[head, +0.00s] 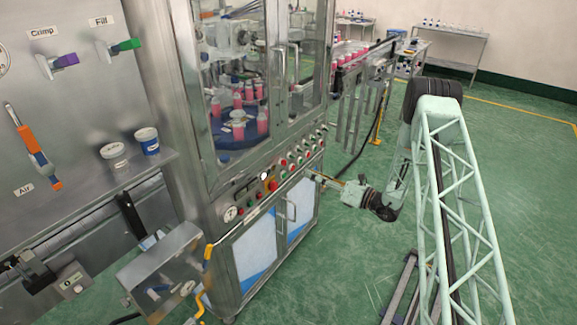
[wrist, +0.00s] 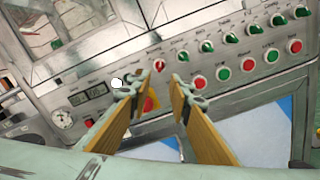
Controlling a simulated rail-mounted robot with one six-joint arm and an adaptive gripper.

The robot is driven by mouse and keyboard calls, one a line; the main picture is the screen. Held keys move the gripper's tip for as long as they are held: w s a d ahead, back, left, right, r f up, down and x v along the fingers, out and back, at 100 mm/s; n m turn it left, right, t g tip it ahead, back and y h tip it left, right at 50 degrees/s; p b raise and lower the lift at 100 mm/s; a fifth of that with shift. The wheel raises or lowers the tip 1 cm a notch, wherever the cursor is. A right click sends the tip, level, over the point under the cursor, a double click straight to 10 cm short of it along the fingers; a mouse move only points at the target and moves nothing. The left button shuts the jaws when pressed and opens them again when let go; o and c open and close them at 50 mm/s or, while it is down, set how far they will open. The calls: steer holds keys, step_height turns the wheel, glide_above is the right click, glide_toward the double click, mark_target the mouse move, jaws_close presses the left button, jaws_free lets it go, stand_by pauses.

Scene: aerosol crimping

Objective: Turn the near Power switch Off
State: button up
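The machine's control panel (wrist: 215,65) fills much of the wrist view, with small labels too blurred to read, so I cannot tell which control is marked Power. A red knob (wrist: 159,66) sits just beyond my fingertips. A red and yellow control (wrist: 150,103) shows between my fingers, partly hidden by the left one; it also shows in the head view (head: 271,184). My gripper (wrist: 157,90) is open, its two orange-yellow fingers apart with nothing held. In the head view my gripper (head: 323,180) is at the panel's right side.
Green and red buttons (wrist: 221,73) line the panel to the right, below a row of dark-knobbed switches (wrist: 254,30). A round gauge (wrist: 62,119) and displays (wrist: 88,96) are at left. Glass doors (head: 300,60) stand above. Green floor (head: 350,270) is open at right.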

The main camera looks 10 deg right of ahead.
mark_target(284, 163)
steer(key=x, duration=1.3)
steer(key=shift+a, duration=0.1)
jaws_close()
